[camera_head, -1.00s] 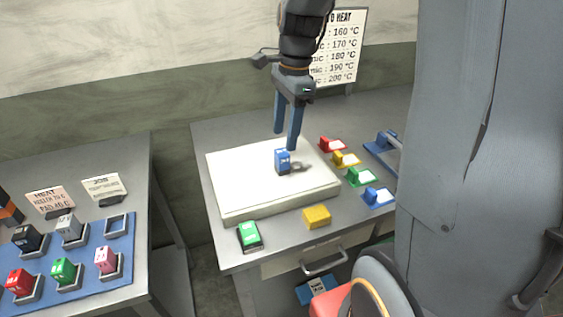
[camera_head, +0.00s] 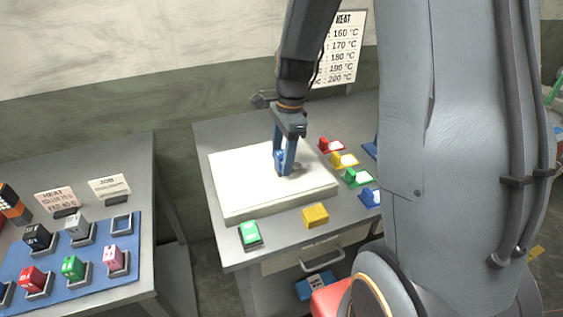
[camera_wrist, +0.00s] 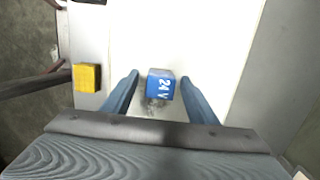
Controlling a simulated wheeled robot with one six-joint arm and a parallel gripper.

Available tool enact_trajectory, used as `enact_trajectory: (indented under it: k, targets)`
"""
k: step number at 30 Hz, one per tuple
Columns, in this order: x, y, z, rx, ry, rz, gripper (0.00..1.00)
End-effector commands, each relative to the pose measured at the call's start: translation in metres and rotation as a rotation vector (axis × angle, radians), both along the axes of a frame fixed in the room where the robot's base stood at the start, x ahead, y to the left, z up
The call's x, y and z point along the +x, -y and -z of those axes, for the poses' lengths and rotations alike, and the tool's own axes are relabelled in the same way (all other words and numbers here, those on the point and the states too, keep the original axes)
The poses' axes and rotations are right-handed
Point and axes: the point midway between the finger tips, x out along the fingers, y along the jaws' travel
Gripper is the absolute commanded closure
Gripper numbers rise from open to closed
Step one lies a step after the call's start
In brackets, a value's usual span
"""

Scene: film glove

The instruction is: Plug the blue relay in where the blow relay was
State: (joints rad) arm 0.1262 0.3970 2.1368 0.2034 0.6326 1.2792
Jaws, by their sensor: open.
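The blue relay (camera_wrist: 161,84), marked 24 V, stands on a white slab on the right table. In the wrist view it sits between the fingers of my gripper (camera_wrist: 160,92), with a gap on each side. My gripper (camera_head: 284,165) is open and low around the relay in the head view, where its fingers hide much of the relay. On the blue board (camera_head: 150,255) of the left table, one socket (camera_head: 121,223) at the back right is empty. Black, white, red, green and pink relays stand in the other sockets I can make out.
The white slab (camera_head: 240,190) is otherwise clear. A green block (camera_head: 250,234) and a yellow block (camera_head: 315,215) lie at its front. Red, yellow, green and blue pieces with tags line its right side. A gap of floor separates the tables.

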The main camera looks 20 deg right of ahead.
Motion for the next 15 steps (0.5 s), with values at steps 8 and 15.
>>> enact_trajectory:
  k: [8, 15]
  targets:
    - [-0.0001, 0.0000, -0.0001, 0.000, 0.000, 0.000, 0.74]
    - [0.0000, 0.0000, -0.0003, 0.000, 0.000, 0.000, 0.96]
